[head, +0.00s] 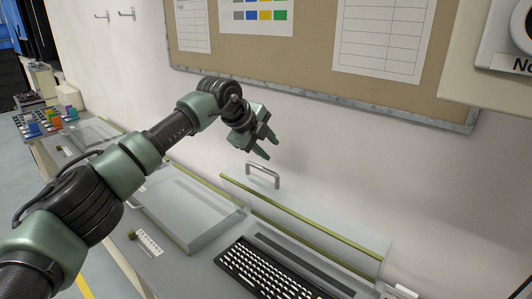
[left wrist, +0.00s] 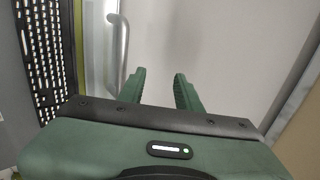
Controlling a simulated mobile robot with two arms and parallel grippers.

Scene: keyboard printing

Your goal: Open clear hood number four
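A clear hood (head: 320,224) with an olive edge strip and a silver bar handle (head: 263,176) stands raised behind a black keyboard (head: 268,270), leaving the keyboard uncovered. No number on the hood is legible. My left gripper (head: 267,148) is open and empty, above and apart from the handle, near the wall. In the left wrist view its two green fingers (left wrist: 160,90) are spread with nothing between them. The handle (left wrist: 117,42) runs to the left of the fingers there, and the keyboard (left wrist: 38,55) is at the far left. My right gripper is not in view.
Another clear hood (head: 185,212) lies lowered to the left along the bench. Colored blocks (head: 45,122) stand at the far left end. A corkboard (head: 310,50) hangs on the wall behind my left arm. A sign box (head: 495,60) juts in at upper right.

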